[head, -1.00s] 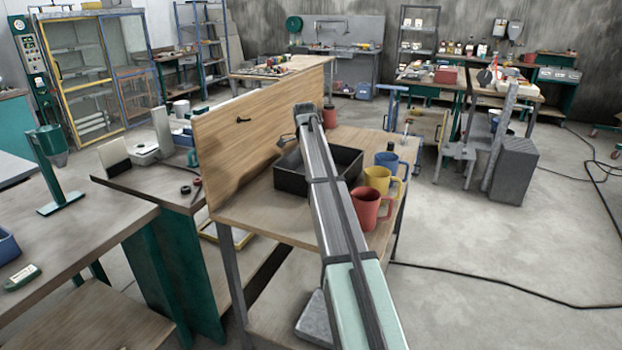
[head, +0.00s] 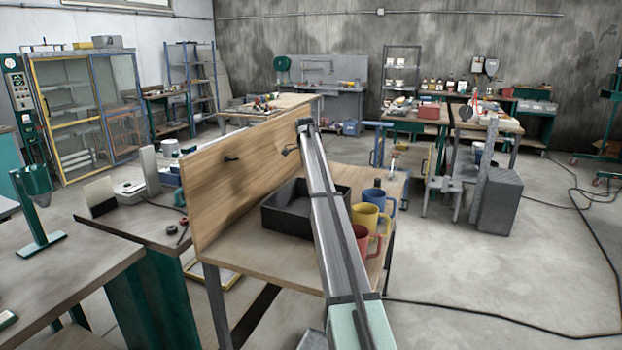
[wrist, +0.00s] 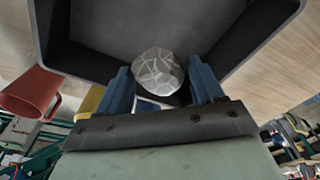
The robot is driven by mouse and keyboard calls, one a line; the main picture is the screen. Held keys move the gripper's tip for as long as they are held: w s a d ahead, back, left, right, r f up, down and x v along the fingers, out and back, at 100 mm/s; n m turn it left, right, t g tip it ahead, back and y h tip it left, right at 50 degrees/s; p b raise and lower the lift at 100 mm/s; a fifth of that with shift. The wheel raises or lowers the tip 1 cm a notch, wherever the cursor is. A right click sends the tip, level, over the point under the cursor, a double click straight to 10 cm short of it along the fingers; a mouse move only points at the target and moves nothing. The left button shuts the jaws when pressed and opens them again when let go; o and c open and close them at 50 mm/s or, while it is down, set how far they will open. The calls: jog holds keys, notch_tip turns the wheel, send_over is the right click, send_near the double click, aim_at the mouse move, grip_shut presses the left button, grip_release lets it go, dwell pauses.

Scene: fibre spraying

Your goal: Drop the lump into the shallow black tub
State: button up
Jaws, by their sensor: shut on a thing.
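The lump (wrist: 158,72) is a pale grey faceted piece between the two blue fingers of my gripper (wrist: 162,86) in the wrist view. My gripper is shut on it. The black tub (wrist: 88,75) opens behind the lump there, with its dark walls and grey floor in view. The lump overlaps the tub in the picture; its height above it is hard to tell. In the head view the tub (head: 285,219) sits on a wooden table, partly hidden by my arm. My gripper and the lump cannot be made out in that view.
Red (head: 361,242), yellow (head: 366,217) and blue (head: 373,196) mugs stand right of the tub on the wooden table (head: 255,262). An upright wooden board (head: 215,195) runs along the tub's left side. The red mug (wrist: 30,90) and yellow mug (wrist: 90,102) also show in the wrist view.

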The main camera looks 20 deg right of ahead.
notch_tip(320, 180, down, 5)
dwell(0.5)
jog(key=o, duration=1.2)
jog(key=shift+c, duration=0.2)
jog(key=r, duration=0.4)
jog(key=a+r, duration=0.1)
jog(key=r, duration=0.8)
jog(key=shift+w+a+r, duration=0.15)
jog(key=shift+a+r, duration=0.15)
jog(key=shift+r, duration=0.05)
